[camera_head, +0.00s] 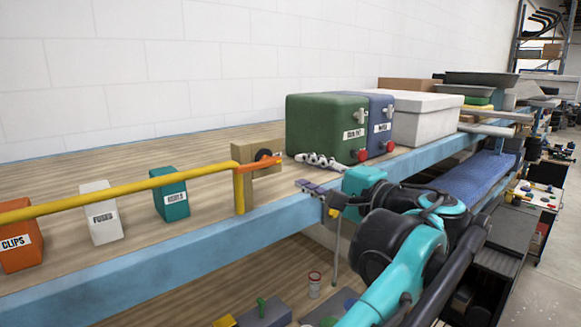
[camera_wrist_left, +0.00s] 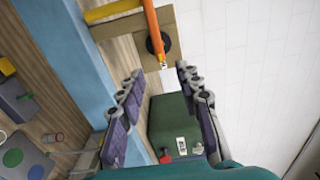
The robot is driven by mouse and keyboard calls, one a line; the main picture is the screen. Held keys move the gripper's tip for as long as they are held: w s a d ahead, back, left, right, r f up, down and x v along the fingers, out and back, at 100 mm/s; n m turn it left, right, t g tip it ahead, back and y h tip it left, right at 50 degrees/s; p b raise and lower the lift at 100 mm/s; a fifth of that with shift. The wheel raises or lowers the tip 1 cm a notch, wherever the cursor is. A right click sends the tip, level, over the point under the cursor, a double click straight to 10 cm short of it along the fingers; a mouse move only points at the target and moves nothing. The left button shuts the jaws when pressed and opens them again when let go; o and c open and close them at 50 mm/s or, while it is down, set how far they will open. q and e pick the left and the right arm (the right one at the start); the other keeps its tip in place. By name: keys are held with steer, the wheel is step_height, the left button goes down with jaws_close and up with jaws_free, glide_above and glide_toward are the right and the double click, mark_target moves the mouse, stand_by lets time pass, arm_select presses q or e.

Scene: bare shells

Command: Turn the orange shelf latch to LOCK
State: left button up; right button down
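The orange shelf latch (camera_head: 262,162) is a slim lever on a wooden block (camera_head: 243,152) at the shelf's front edge. It lies near level, in line with the yellow rail. In the left wrist view the latch (camera_wrist_left: 153,25) crosses a dark round pivot (camera_wrist_left: 167,45), and its pale tip points toward the gap between my fingers. My left gripper (camera_head: 299,171) is open and empty, to the right of the latch and apart from it; its spread fingers show in the wrist view (camera_wrist_left: 159,72). No LOCK marking is readable. My right gripper is not in view.
A yellow rail (camera_head: 120,190) runs along the shelf front to a post. Orange, white and teal boxes (camera_head: 171,195) stand behind it. A green bin (camera_head: 322,125) and a blue bin (camera_head: 381,130) stand close behind my gripper. The blue shelf edge (camera_head: 150,272) runs below.

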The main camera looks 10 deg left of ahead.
arm_select(q)
steer(key=shift+v, duration=1.2)
steer(key=s+a+f+n+g+h+b, duration=0.15)
steer(key=a+f+b, duration=0.3)
steer(key=f, duration=0.75)
steer(key=s+a+f+g+h+b, duration=0.15)
steer(key=a+f+b, duration=0.35)
steer(key=f, duration=0.8)
steer(key=s+a+f+g+h+b, duration=0.1)
steer(key=s+a+f+h+b, duration=0.2)
steer(key=f+b, duration=0.65)
steer(key=s+f+n+h+b, duration=0.2)
steer(key=s+f+b, duration=0.2)
steer(key=f, duration=1.1)
steer(key=s+f+n+h+b, duration=0.2)
steer(key=f+b, duration=0.5)
steer(key=f, duration=0.9)
steer(key=s+f+n+h+b, duration=0.2)
steer(key=s+f+h+b, duration=0.2)
steer(key=f, duration=1.1)
steer(key=s+d+b, duration=0.1)
steer(key=s+b, duration=0.1)
steer(key=shift+s+f+b, duration=0.15)
steer(key=shift+s+b, duration=0.1)
steer(key=shift+b, duration=0.05)
